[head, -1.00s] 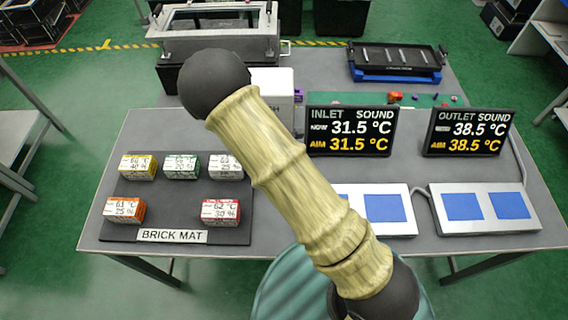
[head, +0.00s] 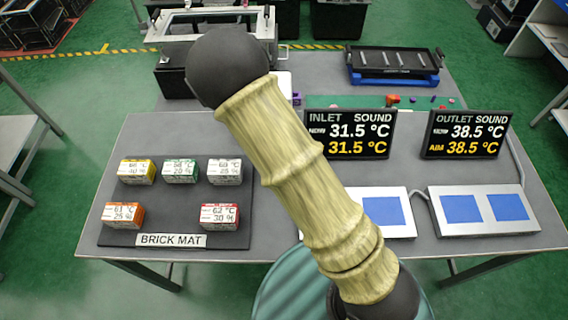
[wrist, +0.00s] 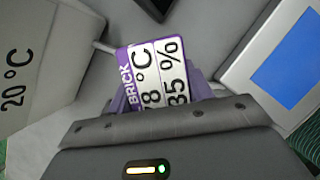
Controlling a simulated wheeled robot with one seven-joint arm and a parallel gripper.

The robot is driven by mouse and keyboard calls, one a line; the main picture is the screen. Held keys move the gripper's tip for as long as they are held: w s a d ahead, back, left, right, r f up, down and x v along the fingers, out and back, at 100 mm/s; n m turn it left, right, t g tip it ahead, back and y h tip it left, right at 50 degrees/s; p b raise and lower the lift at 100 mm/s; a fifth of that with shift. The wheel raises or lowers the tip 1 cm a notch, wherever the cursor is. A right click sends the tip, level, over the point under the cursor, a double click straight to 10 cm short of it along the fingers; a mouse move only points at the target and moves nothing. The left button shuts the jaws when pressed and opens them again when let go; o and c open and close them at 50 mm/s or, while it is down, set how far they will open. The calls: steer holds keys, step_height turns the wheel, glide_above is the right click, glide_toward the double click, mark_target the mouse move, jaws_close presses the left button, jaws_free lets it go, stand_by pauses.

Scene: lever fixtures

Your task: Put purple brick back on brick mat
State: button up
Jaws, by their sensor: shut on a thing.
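The purple brick (wrist: 150,78) shows in the wrist view with a white label reading about 78 °C and 35 %. My gripper (wrist: 158,102) is shut on it; the fingers are largely hidden behind the brick and the gripper body. In the head view my arm hides the gripper. The dark brick mat (head: 170,197) lies on the left of the table. It carries a yellow brick (head: 137,171), a green brick (head: 181,171), a whitish brick (head: 225,171), an orange brick (head: 123,215) and a red brick (head: 220,216). Bare mat shows between the two rows.
The inlet display (head: 350,134) and outlet display (head: 467,135) stand right of my arm. Before them lie white panels with blue squares (head: 461,209). A metal-framed fixture (head: 210,24) and a black tray (head: 394,62) are behind. A white panel reading 20 °C (wrist: 18,65) is at left in the wrist view.

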step_height(320, 180, up, 6)
steer(key=shift+f, duration=0.15)
stand_by(0.6)
